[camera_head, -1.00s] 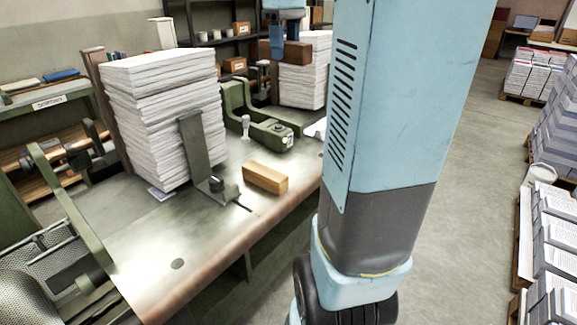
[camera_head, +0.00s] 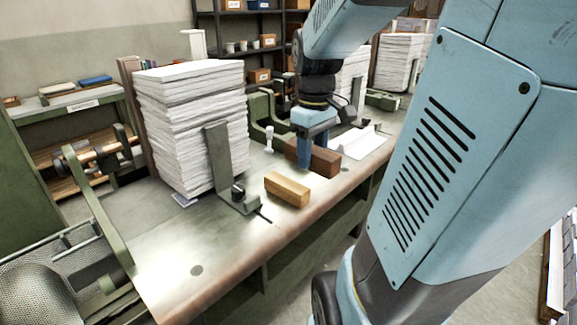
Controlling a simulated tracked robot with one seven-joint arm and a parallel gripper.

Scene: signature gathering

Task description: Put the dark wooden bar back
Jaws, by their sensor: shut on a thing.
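The dark wooden bar (camera_head: 322,161) is a reddish-brown block at the front part of the metal bench, right of the light wooden bar. My gripper (camera_head: 304,158) comes down from above and is shut on the dark bar near its left end. The bar looks low over the bench top; I cannot tell whether it touches. The light wooden bar (camera_head: 287,189) lies on the bench in front and to the left, apart from the dark bar.
A tall paper stack (camera_head: 195,125) stands at the left behind a green metal bracket (camera_head: 222,165). A green clamp device (camera_head: 262,115) is behind my gripper. White sheets (camera_head: 358,142) lie to the right. More paper stacks (camera_head: 396,62) stand farther back. The bench's front left (camera_head: 165,250) is clear.

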